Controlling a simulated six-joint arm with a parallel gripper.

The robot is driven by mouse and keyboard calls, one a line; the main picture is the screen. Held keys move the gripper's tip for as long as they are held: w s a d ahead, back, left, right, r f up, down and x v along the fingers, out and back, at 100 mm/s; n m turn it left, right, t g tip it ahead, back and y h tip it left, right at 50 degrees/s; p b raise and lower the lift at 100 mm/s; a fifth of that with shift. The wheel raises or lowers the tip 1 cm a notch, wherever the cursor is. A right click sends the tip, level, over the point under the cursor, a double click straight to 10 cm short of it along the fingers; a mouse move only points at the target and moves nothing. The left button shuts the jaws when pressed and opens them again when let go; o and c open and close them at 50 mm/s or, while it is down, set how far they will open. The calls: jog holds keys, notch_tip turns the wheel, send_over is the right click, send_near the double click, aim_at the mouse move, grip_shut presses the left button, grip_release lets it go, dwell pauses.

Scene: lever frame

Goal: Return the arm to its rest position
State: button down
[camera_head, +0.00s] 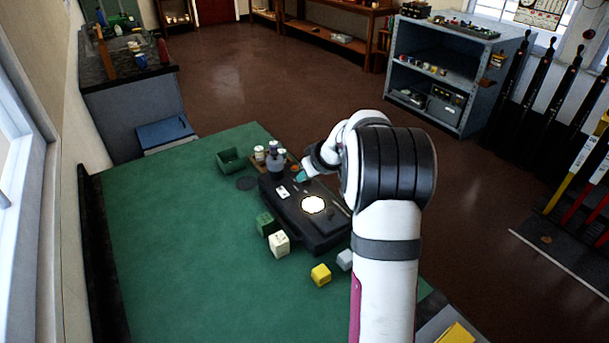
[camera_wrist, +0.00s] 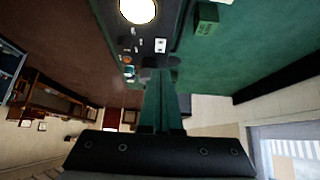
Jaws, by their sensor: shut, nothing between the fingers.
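My arm rises from the lower right of the head view and bends left at the black-ringed elbow. My gripper (camera_head: 300,177) is at the end of it, over the back right part of the green table (camera_head: 160,250). Its teal fingertips are near the black console (camera_head: 318,234) with a round lit disc. In the wrist view my gripper (camera_wrist: 161,78) shows its two green fingers close together, shut with nothing held. That view is upside down, with the console and lit disc at the top.
A green open box (camera_head: 231,160) and a tray of small jars stand behind the console. A green block (camera_head: 265,223), a white block (camera_head: 279,244), a yellow block (camera_head: 320,274) and a grey block (camera_head: 345,260) lie in front. The table's left side is clear.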

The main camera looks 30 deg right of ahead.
jog(key=s+a+r+m+g+y, duration=0.1)
jog(key=s+a+r+g+y, duration=0.15)
jog(key=s+a, duration=0.8)
jog(key=s+a+r+m+g+y, duration=0.15)
jog(key=s+a+r, duration=0.25)
jog(key=s+a, duration=0.7)
jog(key=s+a+f+m+g+h, duration=0.1)
jog(key=s+a+g, duration=0.1)
jog(key=s, duration=0.5)
jog(key=s+a+f+m+g+h, duration=0.1)
jog(key=s+a+f+m, duration=0.1)
jog(key=s+a, duration=0.3)
jog(key=s, duration=0.3)
jog(key=shift+a+g, duration=0.15)
jog(key=shift+g, duration=0.25)
